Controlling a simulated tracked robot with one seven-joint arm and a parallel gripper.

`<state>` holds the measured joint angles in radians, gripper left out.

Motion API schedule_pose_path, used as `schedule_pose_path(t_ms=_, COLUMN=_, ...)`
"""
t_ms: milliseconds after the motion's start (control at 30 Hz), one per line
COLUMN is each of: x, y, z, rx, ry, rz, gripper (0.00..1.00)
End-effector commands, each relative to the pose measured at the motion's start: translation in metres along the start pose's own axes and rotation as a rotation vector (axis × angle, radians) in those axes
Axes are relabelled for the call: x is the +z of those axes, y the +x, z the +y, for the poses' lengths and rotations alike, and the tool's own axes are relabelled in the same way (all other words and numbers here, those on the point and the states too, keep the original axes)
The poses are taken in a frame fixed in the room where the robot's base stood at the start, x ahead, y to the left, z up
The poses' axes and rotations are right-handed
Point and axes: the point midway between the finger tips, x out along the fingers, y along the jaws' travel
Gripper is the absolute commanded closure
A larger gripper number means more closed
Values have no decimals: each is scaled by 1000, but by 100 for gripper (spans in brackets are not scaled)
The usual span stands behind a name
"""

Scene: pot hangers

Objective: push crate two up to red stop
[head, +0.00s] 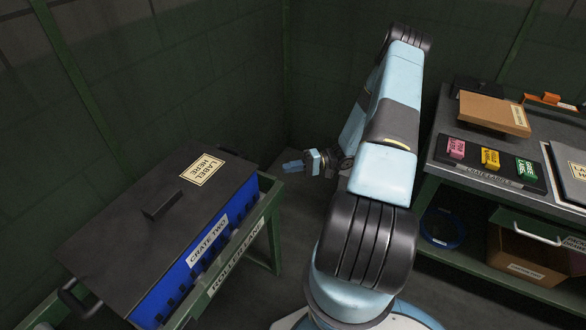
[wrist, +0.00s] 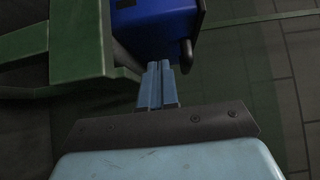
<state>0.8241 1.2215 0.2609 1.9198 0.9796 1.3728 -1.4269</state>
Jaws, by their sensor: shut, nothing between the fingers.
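Crate two (head: 188,268) is a blue crate with a dark lid (head: 150,205) and a white "CRATE TWO" label, on the roller lane (head: 238,257) at the left of the head view. My gripper (head: 292,166) is shut and empty, to the right of the crate's far end. In the wrist view, the closed fingers (wrist: 161,84) point at the blue crate end (wrist: 153,32), close to its lower edge near a dark handle. I cannot tell whether they touch it. I see no red stop in either view.
A green frame leg of the lane (wrist: 80,40) stands left of my fingers in the wrist view. At right is a bench (head: 470,185) with pink, yellow and green labelled blocks and a brown box (head: 494,112). A cardboard box (head: 525,258) sits on its lower shelf.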

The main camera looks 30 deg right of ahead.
Motion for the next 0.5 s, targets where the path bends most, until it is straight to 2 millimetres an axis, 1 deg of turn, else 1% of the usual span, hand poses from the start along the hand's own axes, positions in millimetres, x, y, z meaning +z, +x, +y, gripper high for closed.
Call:
schedule_pose_path(t_ms=33, x=0, y=10, z=0, rx=-1, ry=2, rz=-2, gripper=100)
schedule_pose_path(t_ms=100, x=1, y=22, z=0, rx=-1, ry=2, rz=-4, gripper=100)
schedule_pose_path(t_ms=300, x=1, y=57, z=0, rx=-1, ry=2, rz=-3, gripper=100)
schedule_pose_path(t_ms=333, x=1, y=62, z=0, rx=0, ry=2, rz=-3, gripper=100)
schedule_pose_path(t_ms=500, x=18, y=77, z=-1, rx=-1, ry=3, rz=-1, gripper=100)
